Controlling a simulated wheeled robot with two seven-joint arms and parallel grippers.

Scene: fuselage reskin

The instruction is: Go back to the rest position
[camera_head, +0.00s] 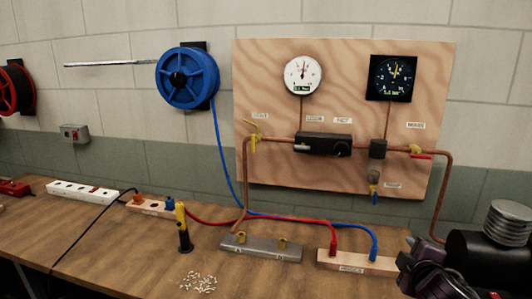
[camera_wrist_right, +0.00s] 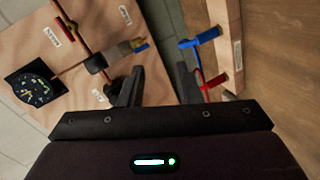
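My right gripper (camera_head: 412,256) is at the lower right of the head view, dark and in front of the bench's right end. In the right wrist view its two black fingers (camera_wrist_right: 157,84) stand apart with nothing between them, so it is open and empty. Beyond the fingers the wrist view shows the plywood gauge panel (camera_wrist_right: 75,60) and the wooden block with the red and blue hose ends (camera_wrist_right: 228,40). My left gripper is not in the head view.
The bench (camera_head: 120,235) carries a grey manifold (camera_head: 262,248), the wooden hose block (camera_head: 355,262), a yellow-and-black tool (camera_head: 183,228), small white pieces (camera_head: 198,282) and a power strip (camera_head: 82,191). A blue reel (camera_head: 187,78) and gauge panel (camera_head: 340,65) are on the wall.

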